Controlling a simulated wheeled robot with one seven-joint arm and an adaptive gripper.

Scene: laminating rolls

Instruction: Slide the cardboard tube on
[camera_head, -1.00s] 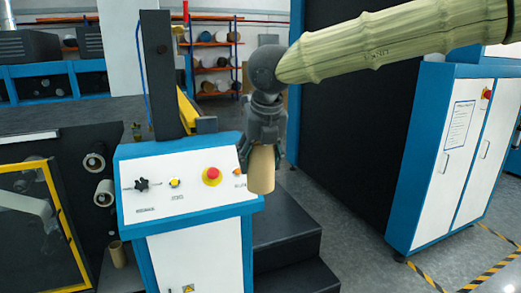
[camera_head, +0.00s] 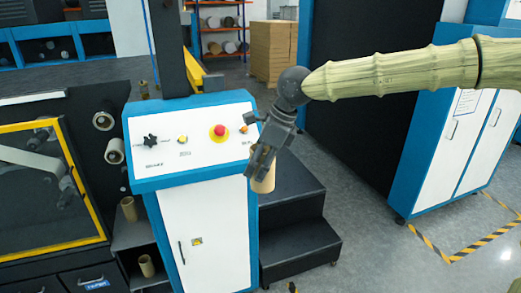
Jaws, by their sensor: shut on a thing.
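My gripper (camera_head: 262,162) is shut on a tan cardboard tube (camera_head: 264,183). It holds the tube hanging roughly upright, in front of the dark steps and beside the right edge of the control console. The gripper hides the tube's upper part. On the dark machine face at the left, two round roll ends stick out, an upper one (camera_head: 103,121) and a lower one (camera_head: 115,151). The tube is well apart from both. I cannot tell which spindle is bare. Two more tan tubes stand lower down, one (camera_head: 129,209) above the other (camera_head: 147,266).
The white and blue control console (camera_head: 190,140) with a red button stands between my gripper and the rolls. Dark steps (camera_head: 300,235) are below the gripper. A yellow-framed window (camera_head: 50,245) is at the left. White cabinets (camera_head: 455,150) stand at the right, with open floor before them.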

